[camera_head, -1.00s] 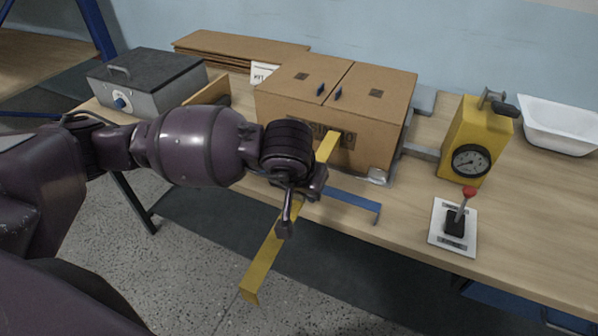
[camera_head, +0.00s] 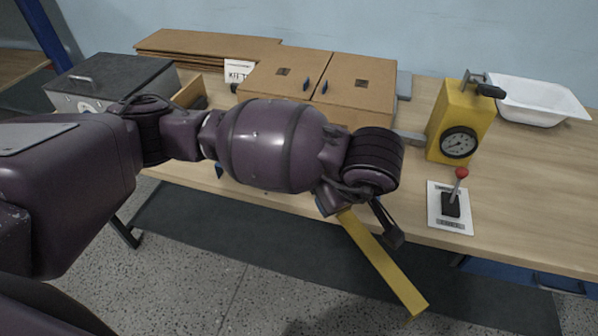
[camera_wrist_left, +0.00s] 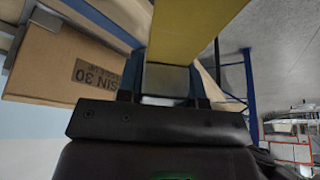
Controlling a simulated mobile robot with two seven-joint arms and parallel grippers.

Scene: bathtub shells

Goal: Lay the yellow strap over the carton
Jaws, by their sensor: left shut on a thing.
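The yellow strap (camera_head: 385,265) is a flat rigid bar with a bent end. In the head view it slants down to the right, past the table's front edge and over the floor. My left gripper (camera_head: 362,212) is shut on it; the strap also fills the top of the left wrist view (camera_wrist_left: 190,30). The carton (camera_head: 355,88) stands on the table behind my left arm, its top flaps closed. Its lower front is hidden by the arm. Its printed side shows in the left wrist view (camera_wrist_left: 65,75). My right gripper is not in view.
A yellow device with a dial (camera_head: 462,120) and a red-knobbed lever on a white plate (camera_head: 452,207) stand right of the carton. A white tub (camera_head: 540,100) is at the back right. A grey box (camera_head: 110,78) and flat cardboard (camera_head: 205,45) are at the left.

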